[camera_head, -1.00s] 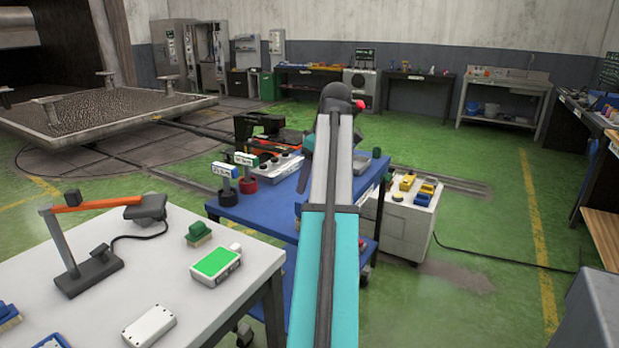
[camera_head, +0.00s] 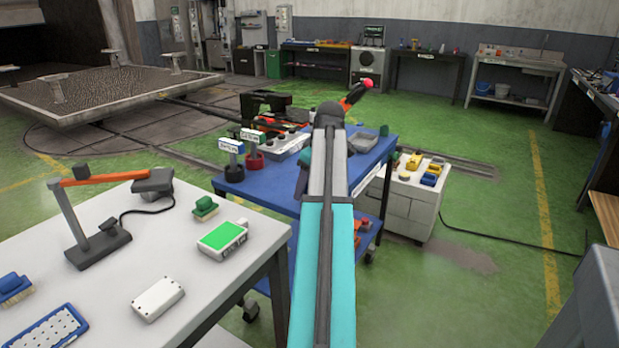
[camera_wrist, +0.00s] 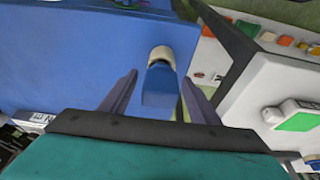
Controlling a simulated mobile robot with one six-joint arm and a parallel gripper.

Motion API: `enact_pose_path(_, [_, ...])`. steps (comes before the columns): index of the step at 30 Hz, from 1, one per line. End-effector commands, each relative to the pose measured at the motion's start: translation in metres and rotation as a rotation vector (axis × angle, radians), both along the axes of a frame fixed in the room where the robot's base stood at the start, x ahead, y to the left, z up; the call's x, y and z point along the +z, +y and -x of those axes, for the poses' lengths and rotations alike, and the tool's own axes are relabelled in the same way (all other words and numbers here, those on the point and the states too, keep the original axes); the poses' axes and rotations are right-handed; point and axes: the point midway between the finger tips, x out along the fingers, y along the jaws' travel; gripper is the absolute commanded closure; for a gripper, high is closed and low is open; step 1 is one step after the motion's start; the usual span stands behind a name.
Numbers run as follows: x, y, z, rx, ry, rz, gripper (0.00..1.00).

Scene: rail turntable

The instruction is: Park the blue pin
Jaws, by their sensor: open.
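In the wrist view my gripper (camera_wrist: 160,78) is open, with one dark finger on each side of a blue piece with a cream end (camera_wrist: 159,84). This piece may be the blue pin. It lies between the fingers with gaps showing on both sides, over the blue trolley top (camera_wrist: 75,55). I cannot tell how far below the fingers it is. In the head view my arm hides this piece and most of my gripper. The blue trolley (camera_head: 270,192) also shows there, in front of my arm.
A white table (camera_head: 110,225) at left carries a green-screened device (camera_head: 222,240), a white box (camera_head: 158,299), brushes and an orange-armed stand (camera_head: 100,180). A red and a black round-based stand are on the trolley. A white cabinet (camera_head: 405,205) with yellow and blue pieces stands right of it.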

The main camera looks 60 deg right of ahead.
Motion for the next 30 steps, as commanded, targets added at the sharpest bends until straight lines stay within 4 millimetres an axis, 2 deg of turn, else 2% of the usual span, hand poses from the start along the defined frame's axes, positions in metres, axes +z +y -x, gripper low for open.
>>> enact_pose_path(6, [-0.014, 0.0, -0.005, 0.001, 0.0, 0.0, 0.44])
enact_pose_path(16, [-0.015, 0.0, -0.005, 0.001, 0.0, 0.0, 0.44])
enact_pose_path(17, [-0.015, 0.0, -0.005, 0.001, 0.0, 0.0, 0.47])
enact_pose_path(25, [-0.015, 0.001, -0.006, 0.002, 0.0, 0.001, 0.93])
enact_pose_path(26, [-0.015, 0.001, -0.006, 0.002, 0.0, 0.001, 0.69])
enact_pose_path(30, [-0.015, 0.001, -0.006, 0.002, 0.0, 0.001, 0.93])
